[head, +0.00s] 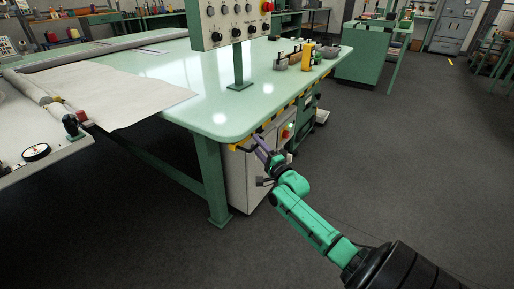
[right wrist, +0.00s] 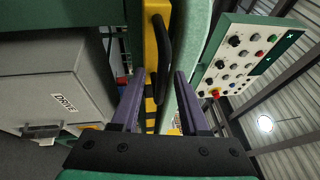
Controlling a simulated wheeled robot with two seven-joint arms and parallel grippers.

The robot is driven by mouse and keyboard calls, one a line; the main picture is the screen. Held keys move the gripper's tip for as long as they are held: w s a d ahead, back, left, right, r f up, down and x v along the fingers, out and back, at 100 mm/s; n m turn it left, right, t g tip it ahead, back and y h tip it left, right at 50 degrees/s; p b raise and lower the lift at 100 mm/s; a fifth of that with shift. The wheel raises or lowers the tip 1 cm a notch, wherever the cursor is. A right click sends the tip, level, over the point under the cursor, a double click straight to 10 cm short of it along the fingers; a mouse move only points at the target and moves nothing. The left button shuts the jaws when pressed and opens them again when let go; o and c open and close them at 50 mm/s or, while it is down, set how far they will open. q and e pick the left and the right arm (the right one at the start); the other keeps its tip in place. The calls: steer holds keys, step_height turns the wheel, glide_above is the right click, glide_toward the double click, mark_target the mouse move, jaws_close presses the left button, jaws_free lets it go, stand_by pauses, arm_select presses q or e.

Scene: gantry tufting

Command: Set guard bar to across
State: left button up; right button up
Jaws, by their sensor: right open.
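The guard bar (head: 280,112) is a yellow bar with black stripes along the front edge of the green table in the head view. In the right wrist view the yellow bar (right wrist: 148,28) runs upright, with a curved black handle (right wrist: 164,48) on it. My right gripper (head: 259,145) is at the table's near corner by the bar's near end. Its two purple fingers (right wrist: 160,76) are apart, with the bar and handle showing ahead between them. Nothing is held, and I cannot tell if a finger touches the bar. My left gripper is not in view.
The green table (head: 190,75) carries a control panel (head: 228,20) on a post. A grey drive cabinet (head: 240,180) stands under it, close to my gripper. A machine with a gauge (head: 36,152) and pale cloth (head: 115,92) is at left. The floor (head: 400,150) at right is clear.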

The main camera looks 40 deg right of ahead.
steer(key=shift+r, duration=0.1)
steer(key=shift+c, duration=0.6)
jaws_close()
stand_by(0.8)
